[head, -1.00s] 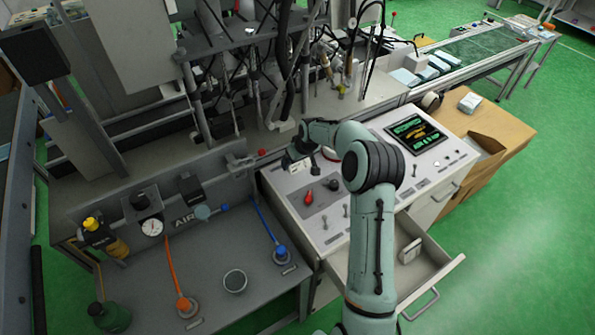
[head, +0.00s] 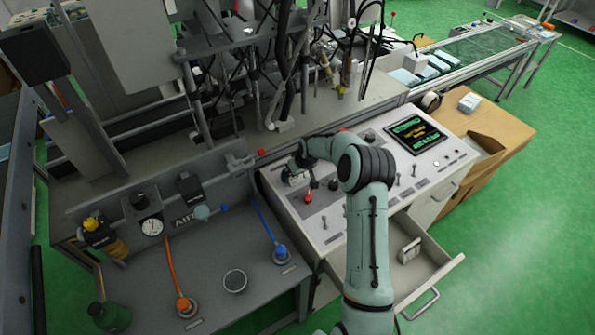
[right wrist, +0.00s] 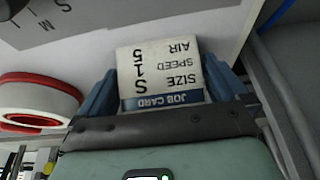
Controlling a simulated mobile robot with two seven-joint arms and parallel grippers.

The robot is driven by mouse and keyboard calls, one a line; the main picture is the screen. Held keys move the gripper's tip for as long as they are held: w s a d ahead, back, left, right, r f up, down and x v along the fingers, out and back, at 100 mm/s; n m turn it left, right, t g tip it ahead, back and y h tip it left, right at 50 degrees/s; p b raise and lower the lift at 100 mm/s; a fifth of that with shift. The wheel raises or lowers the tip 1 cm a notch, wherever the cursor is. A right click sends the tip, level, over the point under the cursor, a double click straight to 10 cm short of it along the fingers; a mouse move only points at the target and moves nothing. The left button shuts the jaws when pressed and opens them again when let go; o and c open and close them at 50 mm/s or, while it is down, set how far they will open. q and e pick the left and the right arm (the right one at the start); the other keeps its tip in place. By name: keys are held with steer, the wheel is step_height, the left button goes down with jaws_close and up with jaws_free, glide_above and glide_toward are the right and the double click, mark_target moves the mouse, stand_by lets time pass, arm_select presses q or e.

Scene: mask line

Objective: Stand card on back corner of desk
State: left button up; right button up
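The job card (right wrist: 160,73) is a small white card with black print and a blue header band, upside down in the right wrist view. My right gripper (right wrist: 168,92) has its blue fingers at the card's two side edges and appears closed on it. In the head view the right gripper (head: 294,176) is over the back left corner of the white control desk (head: 330,230). The card is small and partly hidden there, and I cannot tell whether it touches the desk. My left gripper is not in view.
A red lever knob (head: 308,198) and several switches stand on the desk near the gripper. A red-and-white ring (right wrist: 40,103) is beside the gripper in the wrist view. A lit screen (head: 415,137) is at the desk's right. An open drawer (head: 425,262) sticks out in front.

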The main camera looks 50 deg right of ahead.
steer(key=shift+r, duration=0.25)
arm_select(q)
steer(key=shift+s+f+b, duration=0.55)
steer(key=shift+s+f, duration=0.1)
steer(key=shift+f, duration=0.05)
arm_select(e)
steer(key=v, duration=1.2)
steer(key=shift+a+f, duration=0.1)
steer(key=shift+a, duration=0.05)
